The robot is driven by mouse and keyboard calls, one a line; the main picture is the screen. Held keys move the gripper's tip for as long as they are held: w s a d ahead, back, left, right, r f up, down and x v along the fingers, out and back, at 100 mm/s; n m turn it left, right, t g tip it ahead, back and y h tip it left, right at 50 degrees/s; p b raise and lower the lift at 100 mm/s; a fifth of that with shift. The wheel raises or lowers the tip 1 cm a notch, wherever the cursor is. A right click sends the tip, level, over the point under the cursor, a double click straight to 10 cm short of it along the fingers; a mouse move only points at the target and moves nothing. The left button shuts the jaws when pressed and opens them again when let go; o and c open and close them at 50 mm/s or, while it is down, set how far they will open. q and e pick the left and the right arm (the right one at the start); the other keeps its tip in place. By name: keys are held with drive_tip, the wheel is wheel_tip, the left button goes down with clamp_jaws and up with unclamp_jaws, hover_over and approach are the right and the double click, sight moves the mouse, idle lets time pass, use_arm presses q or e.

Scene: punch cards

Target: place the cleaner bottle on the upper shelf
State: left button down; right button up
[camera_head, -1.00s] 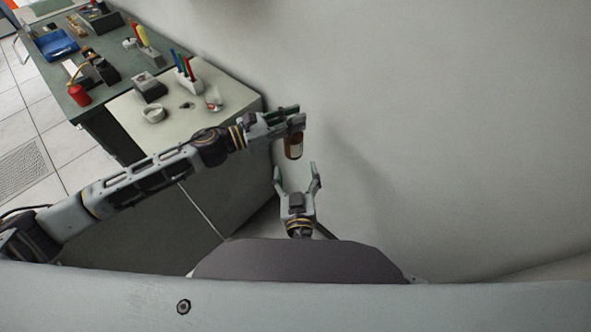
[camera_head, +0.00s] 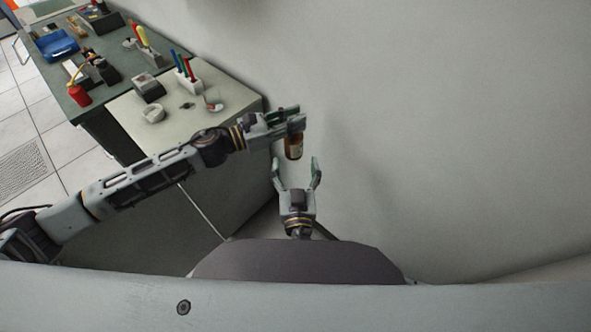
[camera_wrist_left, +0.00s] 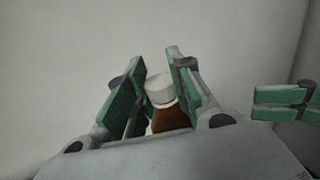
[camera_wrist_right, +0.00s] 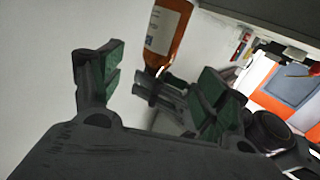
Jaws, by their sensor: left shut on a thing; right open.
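The cleaner bottle is brown with a white cap and a pale label. In the head view the bottle (camera_head: 294,149) hangs below my left gripper (camera_head: 292,116), close to the wall. In the left wrist view the bottle (camera_wrist_left: 168,115) sits between the two green-padded fingers of my left gripper (camera_wrist_left: 152,92), which is shut on it. My right gripper (camera_head: 297,170) is open and empty, just below the bottle in the head view. In the right wrist view the bottle (camera_wrist_right: 167,32) shows beyond the open fingers of my right gripper (camera_wrist_right: 155,85). No upper shelf can be made out clearly.
A pale counter (camera_head: 125,112) holds a pen holder with markers (camera_head: 187,72) and a grey box (camera_head: 148,88). A dark green bench (camera_head: 105,50) beyond it carries a red can (camera_head: 79,95) and a blue tray (camera_head: 57,45). The bare wall (camera_head: 450,130) is close on the right.

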sight(294, 144)
drive_tip(key=shift+w+a, duration=0.2)
drive_tip(key=shift+w, duration=2.6)
drive_tip(key=shift+w+a, duration=0.2)
drive_tip(key=shift+w, duration=2.55)
drive_tip(key=c, duration=1.1)
use_arm(q)
drive_tip(key=c, duration=1.2)
unclamp_jaws()
use_arm(e)
drive_tip(key=shift+c, duration=1.3)
use_arm(q)
drive_tip(key=shift+o, duration=0.2)
drive_tip(key=shift+a, duration=0.1)
drive_tip(key=v, duration=1.1)
drive_tip(key=shift+s+a, duration=0.2)
drive_tip(key=shift+a, duration=0.1)
